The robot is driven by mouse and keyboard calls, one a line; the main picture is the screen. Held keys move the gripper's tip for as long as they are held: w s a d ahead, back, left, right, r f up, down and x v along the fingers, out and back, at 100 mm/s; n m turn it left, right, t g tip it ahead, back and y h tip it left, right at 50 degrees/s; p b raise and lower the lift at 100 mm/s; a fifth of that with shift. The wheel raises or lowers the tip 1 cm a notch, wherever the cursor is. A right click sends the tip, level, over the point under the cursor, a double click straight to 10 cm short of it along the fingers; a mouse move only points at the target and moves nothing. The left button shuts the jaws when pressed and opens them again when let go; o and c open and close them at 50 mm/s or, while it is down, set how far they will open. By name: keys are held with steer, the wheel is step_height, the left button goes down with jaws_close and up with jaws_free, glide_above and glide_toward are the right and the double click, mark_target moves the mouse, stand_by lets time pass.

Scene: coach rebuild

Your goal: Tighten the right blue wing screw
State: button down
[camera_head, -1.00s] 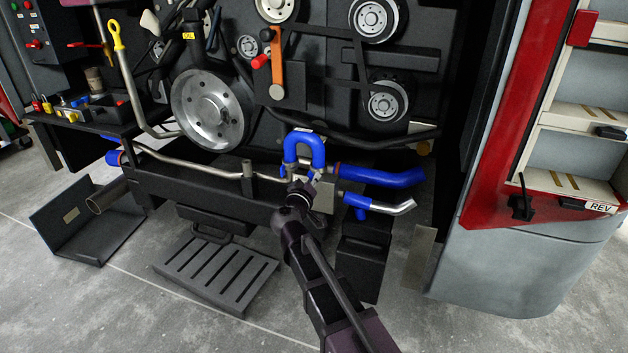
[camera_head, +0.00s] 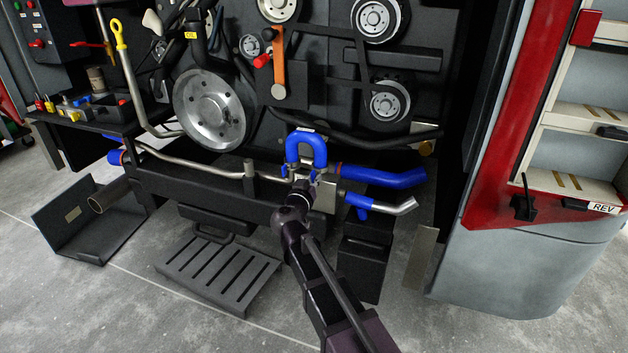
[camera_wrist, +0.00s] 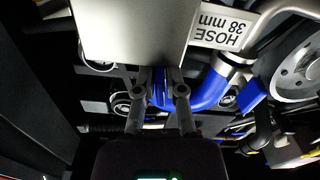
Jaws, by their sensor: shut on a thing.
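The blue U-shaped hose (camera_head: 305,148) stands upright on a grey metal block (camera_head: 325,195) at the front of the engine bay. My gripper (camera_head: 303,183) is at the front of this block, just below the hose. In the wrist view my gripper (camera_wrist: 159,92) has its two fingers closed on a narrow blue piece (camera_wrist: 159,88), which appears to be the blue wing screw. A pale plate is right behind the fingertips. The fingers cover most of the screw, so its turn angle and seating cannot be told. In the head view my wrist hides much of it.
A blue hose (camera_head: 385,177) runs right from the block, with a smaller blue hose with a metal end (camera_head: 380,205) below. A metal pipe (camera_head: 200,165) runs left. A large pulley (camera_head: 213,108) is up left. A slotted black step (camera_head: 218,272) lies on the floor.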

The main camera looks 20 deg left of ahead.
steer(key=shift+w, duration=0.1)
steer(key=c, duration=0.8)
jaws_free()
steer(key=shift+o, duration=0.2)
steer(key=s, duration=1.2)
steer(key=shift+a, duration=0.45)
